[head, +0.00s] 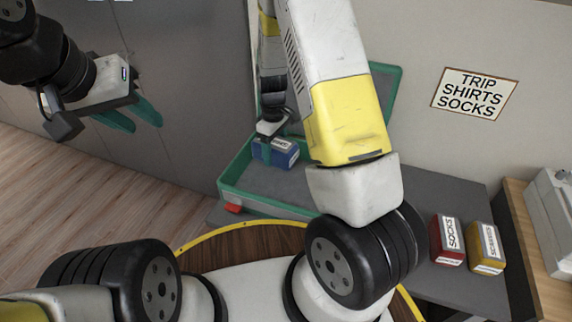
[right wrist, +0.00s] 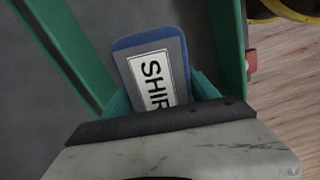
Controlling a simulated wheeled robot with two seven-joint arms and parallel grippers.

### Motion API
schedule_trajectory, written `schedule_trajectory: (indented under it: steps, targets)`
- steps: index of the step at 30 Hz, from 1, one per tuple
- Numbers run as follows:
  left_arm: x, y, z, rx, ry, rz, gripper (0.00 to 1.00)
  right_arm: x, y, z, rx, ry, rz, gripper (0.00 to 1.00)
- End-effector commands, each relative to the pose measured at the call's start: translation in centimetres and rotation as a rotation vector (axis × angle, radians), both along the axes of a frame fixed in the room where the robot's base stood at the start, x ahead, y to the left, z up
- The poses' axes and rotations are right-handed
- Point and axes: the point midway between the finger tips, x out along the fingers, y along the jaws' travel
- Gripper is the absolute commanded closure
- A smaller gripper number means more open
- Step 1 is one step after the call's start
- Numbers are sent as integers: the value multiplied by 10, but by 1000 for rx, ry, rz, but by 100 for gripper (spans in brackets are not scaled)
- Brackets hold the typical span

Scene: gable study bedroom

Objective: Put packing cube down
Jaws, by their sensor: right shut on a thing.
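The blue packing cube (head: 283,154), with a white label starting "SHIR" in the right wrist view (right wrist: 176,47), is inside the open green-rimmed suitcase (head: 237,171), in its far part. My right gripper (head: 266,150) reaches down from above and is shut on the cube, its teal fingers (right wrist: 163,97) on either side. I cannot tell whether the cube touches the suitcase floor. My left gripper (head: 146,123) is empty and open, away to the upper left, its teal fingers apart. My right arm hides part of the suitcase and its raised lid (head: 385,90).
A red cube labelled SOCKS (head: 447,240) and a yellow labelled cube (head: 485,247) stand on the grey surface (head: 450,195) at right. A wall sign (head: 475,93) reads TRIP SHIRTS SOCKS. The suitcase floor left of the blue cube looks clear.

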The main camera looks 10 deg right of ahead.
Motion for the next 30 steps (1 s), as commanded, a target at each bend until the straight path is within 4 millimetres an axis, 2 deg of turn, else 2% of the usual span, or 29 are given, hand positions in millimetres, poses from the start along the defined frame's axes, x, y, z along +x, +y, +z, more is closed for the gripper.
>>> schedule_trajectory:
  steps: [3,6,12,19,24,30]
  targets:
    - [0,0,0,0,0,0,64,6,6,-8,7,-5,119,83]
    - [0,0,0,0,0,0,64,7,7,-24,6,-2,153,83]
    - [0,0,0,0,0,0,64,7,7,-59,7,-4,151,83]
    - [0,0,0,0,0,0,64,7,8,-78,7,-6,150,83]
    - [0,0,0,0,0,0,64,7,8,-102,7,-4,150,83]
    - [0,0,0,0,0,0,64,8,8,-105,7,-7,149,83]
